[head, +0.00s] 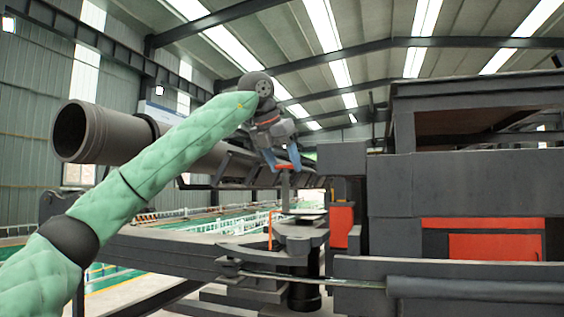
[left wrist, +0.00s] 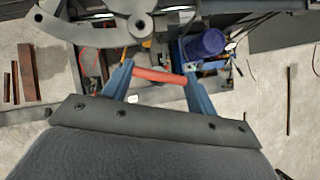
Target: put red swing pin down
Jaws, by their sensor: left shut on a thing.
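The red swing pin (head: 285,167) is between the blue fingers of my left gripper (head: 281,160). In the head view its red top bar lies across the fingertips and a thin shaft hangs below it, above the dark round bracket of the machine (head: 300,232). In the left wrist view the red bar of the pin (left wrist: 160,76) spans the two blue fingers of the left gripper (left wrist: 160,78), which are shut on it. The pin's lower end is hard to make out against the machine. My right gripper is not in view.
A large dark pipe (head: 100,131) lies behind my left arm. The dark machine frame with red panels (head: 495,246) fills the right side. In the left wrist view a blue motor (left wrist: 205,43) sits beyond the gripper, and rods lie on the grey floor (left wrist: 270,110).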

